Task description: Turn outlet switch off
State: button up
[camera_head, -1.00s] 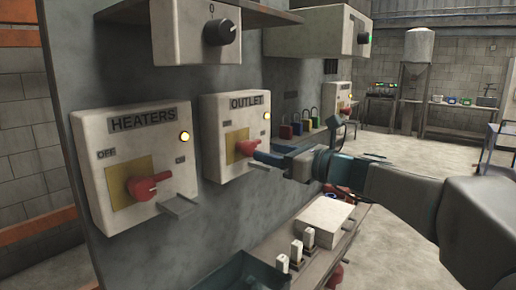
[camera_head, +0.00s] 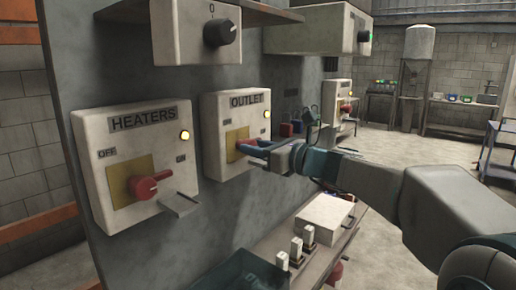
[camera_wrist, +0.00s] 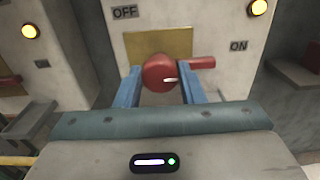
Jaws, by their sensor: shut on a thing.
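The outlet box (camera_head: 212,155) is a white panel labelled OUTLET, with a lit yellow lamp (camera_head: 267,114). Its red rotary switch (camera_wrist: 158,73) sits on a yellow plate, its handle pointing right, to the ON side; OFF is at the upper left. My gripper (camera_head: 256,150) is at this switch, its blue fingers covering most of it in the head view. In the wrist view my gripper (camera_wrist: 160,76) has one finger on each side of the red hub, shut on the switch. The handle's end shows beyond the right finger.
The heaters box (camera_head: 95,160), with its own red switch (camera_head: 148,186) and lit lamp, is just to the left. A dial box (camera_head: 190,40) juts out above. A shelf with a white box (camera_head: 323,218) and small white switches lies below right.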

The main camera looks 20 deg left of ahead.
jog(key=shift+f+n+b, duration=0.1)
jog(key=shift+n+b, duration=0.2)
jog(key=shift+b, duration=0.2)
jog(key=shift+s+f+n+b, duration=0.1)
jog(key=shift+n+b, duration=3.95)
jog(key=shift+n, duration=0.25)
jog(key=shift+s+f+n+b, duration=0.1)
jog(key=shift+n+b, duration=3.95)
jog(key=shift+n, duration=0.25)
jog(key=o, duration=1)
jog(key=v, duration=1.3)
jog(key=shift+s+d+b, duration=0.2)
jog(key=shift+d+b, duration=0.15)
jog(key=shift+b, duration=0.1)
